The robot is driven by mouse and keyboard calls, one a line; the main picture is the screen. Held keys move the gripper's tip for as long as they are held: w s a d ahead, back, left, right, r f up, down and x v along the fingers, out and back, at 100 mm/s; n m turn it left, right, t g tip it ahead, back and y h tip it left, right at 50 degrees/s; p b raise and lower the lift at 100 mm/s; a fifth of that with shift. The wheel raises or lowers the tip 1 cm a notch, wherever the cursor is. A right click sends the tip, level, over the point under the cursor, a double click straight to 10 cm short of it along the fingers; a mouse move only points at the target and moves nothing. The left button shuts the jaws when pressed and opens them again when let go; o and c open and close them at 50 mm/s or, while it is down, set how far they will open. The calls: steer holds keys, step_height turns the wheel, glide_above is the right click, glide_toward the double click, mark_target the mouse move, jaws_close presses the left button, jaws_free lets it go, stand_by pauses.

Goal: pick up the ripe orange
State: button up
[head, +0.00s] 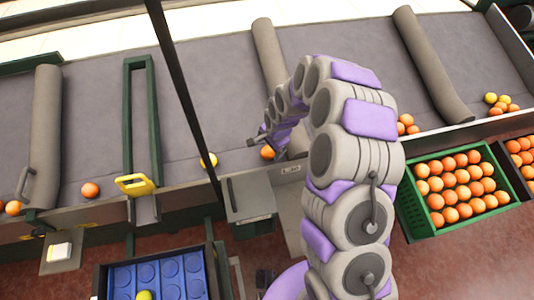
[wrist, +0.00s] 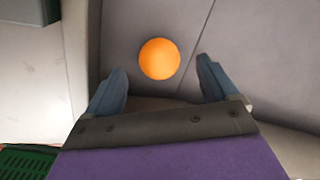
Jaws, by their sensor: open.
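A ripe orange (wrist: 159,59) lies on the grey belt, seen from above in the wrist view. My gripper (wrist: 160,85) is open, with one blue-grey finger on each side and the orange just past the fingertips, roughly between their lines. Nothing is held. In the head view an orange fruit (head: 268,153) lies near the belt's front edge, close to my gripper (head: 260,139), which is small and partly hidden by my arm there.
A green crate (head: 410,215) full of oranges stands at right. A blue tray (head: 122,280) holds one yellow-green fruit (head: 144,295). Grey rollers (head: 430,65) cross the belt.

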mark_target(269, 150)
steer(key=b+x, duration=0.1)
steer(key=x, duration=0.3)
steer(key=shift+d, duration=0.15)
steer(key=c, duration=1.2)
